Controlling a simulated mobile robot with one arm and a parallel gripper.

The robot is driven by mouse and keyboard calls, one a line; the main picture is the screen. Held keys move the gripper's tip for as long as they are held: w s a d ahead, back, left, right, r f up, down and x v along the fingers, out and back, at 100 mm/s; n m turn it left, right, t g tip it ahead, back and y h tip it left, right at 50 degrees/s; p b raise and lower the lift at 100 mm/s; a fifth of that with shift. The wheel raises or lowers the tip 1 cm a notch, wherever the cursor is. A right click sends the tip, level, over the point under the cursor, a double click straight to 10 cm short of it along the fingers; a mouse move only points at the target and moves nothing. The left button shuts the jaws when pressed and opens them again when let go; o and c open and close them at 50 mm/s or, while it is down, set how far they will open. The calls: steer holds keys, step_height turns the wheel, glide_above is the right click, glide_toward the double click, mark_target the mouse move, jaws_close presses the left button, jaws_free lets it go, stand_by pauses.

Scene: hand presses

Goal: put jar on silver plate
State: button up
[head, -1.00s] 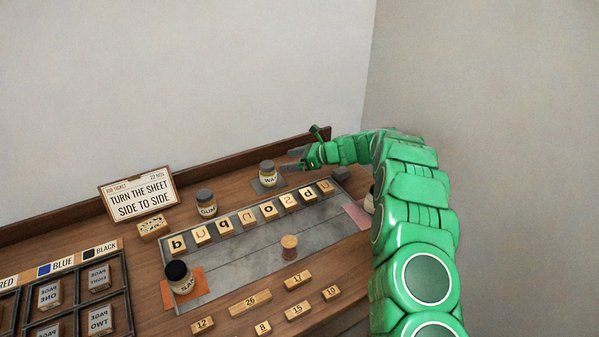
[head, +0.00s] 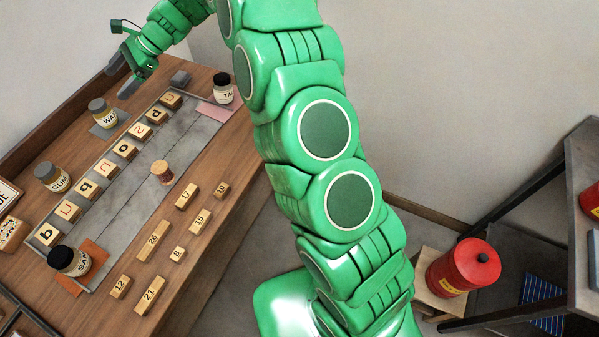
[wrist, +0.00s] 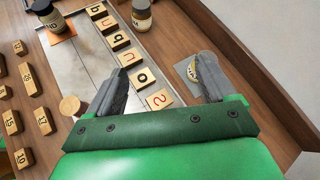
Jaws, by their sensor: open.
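A grey-lidded jar labelled WAX (head: 103,115) stands at a small silver-grey plate (head: 96,132). Its base appears to rest on it. My gripper (head: 121,78) is open and empty just beyond this jar. In the wrist view the WAX jar (wrist: 205,70) shows beside the right finger of my gripper (wrist: 160,85), partly hidden by it, with the plate (wrist: 183,69) beside it. A grey-lidded GUM jar (head: 52,178) stands on the bench. A black-lidded SAND jar (head: 70,262) stands at an orange plate (head: 96,252). Another black-lidded jar (head: 222,90) is near a pink plate (head: 215,111).
A long grey tray (head: 130,195) holds a row of letter blocks (head: 125,149). A wooden knob (head: 162,171) stands on it. Several number blocks (head: 153,240) lie in front. A grey block (head: 180,78) sits at the far end. A red can (head: 463,268) stands off the bench, right.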

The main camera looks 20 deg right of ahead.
steer(key=s+d+r+n+h, duration=0.35)
steer(key=s+d, duration=0.45)
steer(key=s, duration=0.3)
steer(key=s+d+r+n+h, duration=0.2)
steer(key=s+d+r+n, duration=0.4)
steer(key=s, duration=0.5)
steer(key=s+d+f+n+h, duration=0.2)
steer(key=s+d+h, duration=0.4)
steer(key=s+d, duration=1.7)
steer(key=s+n, duration=0.1)
steer(key=s, duration=0.2)
steer(key=shift+s+f+n, duration=0.2)
steer(key=shift+s+n, duration=0.15)
